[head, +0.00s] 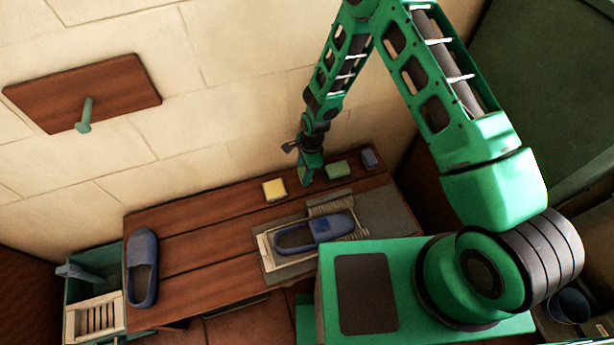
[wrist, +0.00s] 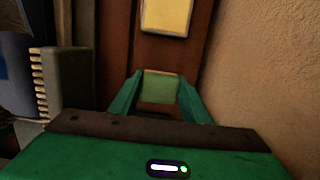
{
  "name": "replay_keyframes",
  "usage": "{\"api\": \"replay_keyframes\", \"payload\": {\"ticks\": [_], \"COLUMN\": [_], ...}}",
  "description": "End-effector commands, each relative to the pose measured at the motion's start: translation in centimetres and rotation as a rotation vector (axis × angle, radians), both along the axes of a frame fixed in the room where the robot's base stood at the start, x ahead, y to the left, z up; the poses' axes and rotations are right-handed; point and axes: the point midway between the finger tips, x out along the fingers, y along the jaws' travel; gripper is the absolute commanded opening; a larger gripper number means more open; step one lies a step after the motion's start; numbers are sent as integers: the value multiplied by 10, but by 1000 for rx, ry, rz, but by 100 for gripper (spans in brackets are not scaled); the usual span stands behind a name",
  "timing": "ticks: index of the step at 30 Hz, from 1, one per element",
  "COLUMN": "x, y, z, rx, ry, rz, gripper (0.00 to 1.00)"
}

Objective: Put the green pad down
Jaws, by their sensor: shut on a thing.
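My gripper (head: 309,175) hangs over the back of the wooden washstand top, between a yellow pad and a green block. In the wrist view its two green fingers (wrist: 157,92) are shut on a green pad (wrist: 158,87), seen between the fingertips. In the head view the held pad is mostly hidden by the fingers. I cannot tell whether it touches the wood. The yellow pad (head: 274,190) lies flat to the left of my gripper; it also shows ahead in the wrist view (wrist: 167,15).
The green block (head: 338,170) and a dark blue-grey block (head: 369,158) sit right of my gripper by the wall. A blue slipper (head: 318,231) lies on a board in front; another slipper (head: 142,268) is at the left end. Bare wood (head: 205,240) lies between.

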Motion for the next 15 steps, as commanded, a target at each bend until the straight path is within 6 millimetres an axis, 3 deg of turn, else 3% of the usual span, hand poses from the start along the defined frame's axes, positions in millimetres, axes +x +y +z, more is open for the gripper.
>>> {"api": "replay_keyframes", "payload": {"ticks": [6,15], "x": [-1,-1], "y": [0,0], "z": [-29,-30], "rx": [-1,0], "ry": [3,1], "rz": [1,0], "gripper": [22,22]}}
